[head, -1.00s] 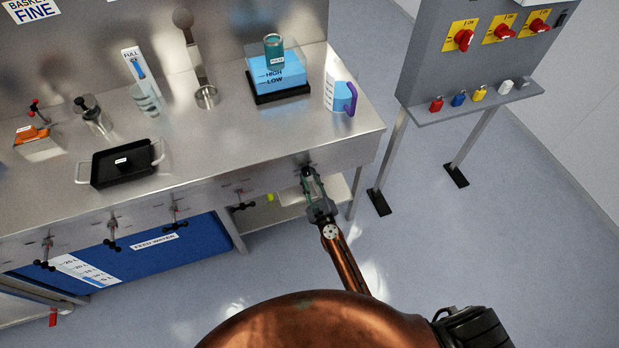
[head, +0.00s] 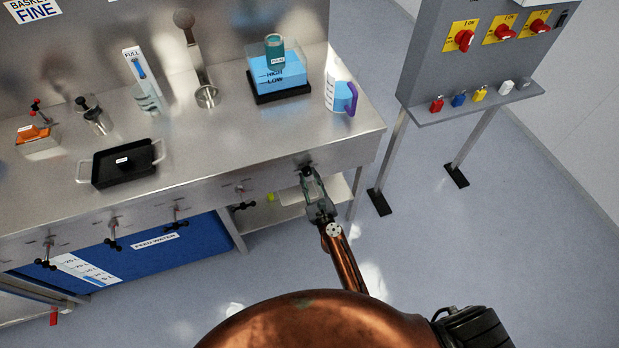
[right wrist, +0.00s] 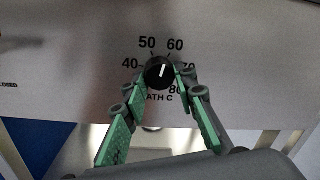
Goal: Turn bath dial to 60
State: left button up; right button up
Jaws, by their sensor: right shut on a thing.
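The black bath dial (right wrist: 160,72) is on the steel front panel, seen in the right wrist view. Printed numbers 40, 50, 60, 70 and 80 ring it; 70 and 80 are partly hidden by a finger. Its white pointer line stands nearly upright, tilted slightly right, between 50 and 60. My right gripper (right wrist: 162,84) is shut on the dial, its green-padded fingers on either side. In the head view my right gripper (head: 310,182) reaches the bench front near its right end and mostly covers the dial. My left gripper is not in view.
Several black valve handles line the bench front to the left, the nearest being a handle (head: 243,205). A clear bath of blue water (head: 279,76) and a jug (head: 341,96) stand above on the bench. A grey switch stand (head: 470,107) is at the right, with open floor between.

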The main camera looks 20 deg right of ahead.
jog(key=o, duration=1.2)
jog(key=shift+c, duration=0.2)
jog(key=s, duration=1.2)
jog(key=shift+f, duration=0.2)
